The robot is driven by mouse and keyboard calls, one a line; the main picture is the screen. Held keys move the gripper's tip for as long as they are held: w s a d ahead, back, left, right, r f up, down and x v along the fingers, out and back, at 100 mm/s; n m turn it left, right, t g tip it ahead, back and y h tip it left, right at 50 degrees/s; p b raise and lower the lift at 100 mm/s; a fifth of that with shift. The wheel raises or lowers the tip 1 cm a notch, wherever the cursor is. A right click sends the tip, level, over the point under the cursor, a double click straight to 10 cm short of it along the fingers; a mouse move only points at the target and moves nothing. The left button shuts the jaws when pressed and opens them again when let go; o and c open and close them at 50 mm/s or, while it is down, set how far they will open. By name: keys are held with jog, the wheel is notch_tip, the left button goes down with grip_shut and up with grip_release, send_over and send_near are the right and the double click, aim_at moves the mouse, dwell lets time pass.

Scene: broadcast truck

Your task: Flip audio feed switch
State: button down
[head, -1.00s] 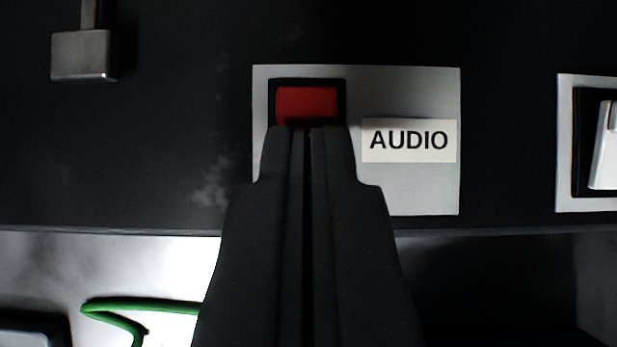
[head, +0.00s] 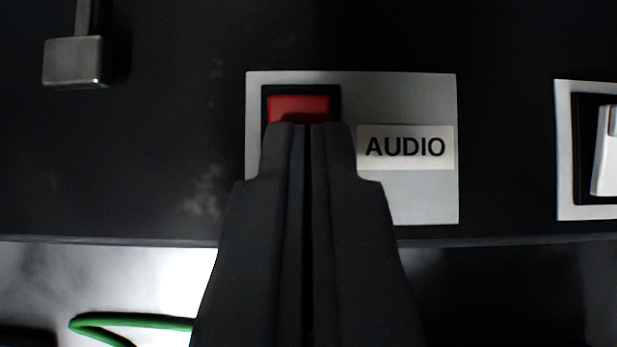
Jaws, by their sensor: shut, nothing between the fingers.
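The audio switch is a red rocker (head: 300,105) in a black frame, set in a light grey plate (head: 415,205) on a dark panel. A white label (head: 405,147) reading AUDIO is on the plate to the right of the rocker. My gripper (head: 307,126) is shut and empty. Its fingertips are in front of the lower part of the rocker and hide it. Only the upper part of the red face shows. I cannot tell whether the tips touch it.
A white switch (head: 606,150) in a pale frame is at the right edge. A grey metal block on a stem (head: 75,62) is at the upper left. A green cable (head: 130,321) lies below the panel's lower edge at the lower left.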

jog(key=shift+w+a+r, duration=0.1)
jog(key=shift+w+r, duration=0.15)
jog(key=shift+w, duration=0.2)
jog(key=shift+r, duration=0.1)
jog(key=shift+s+r+p, duration=0.1)
jog(key=shift+r+p, duration=0.3)
jog(key=shift+r, duration=0.2)
notch_tip(320, 180, up, 3)
jog(key=shift+s+f+p, duration=0.15)
jog(key=shift+p, duration=0.2)
jog(key=s+d+r, duration=0.1)
jog(key=s+r, duration=0.4)
jog(key=s, duration=0.3)
jog(key=shift+d+r+p, duration=0.3)
jog(key=shift+d, duration=0.05)
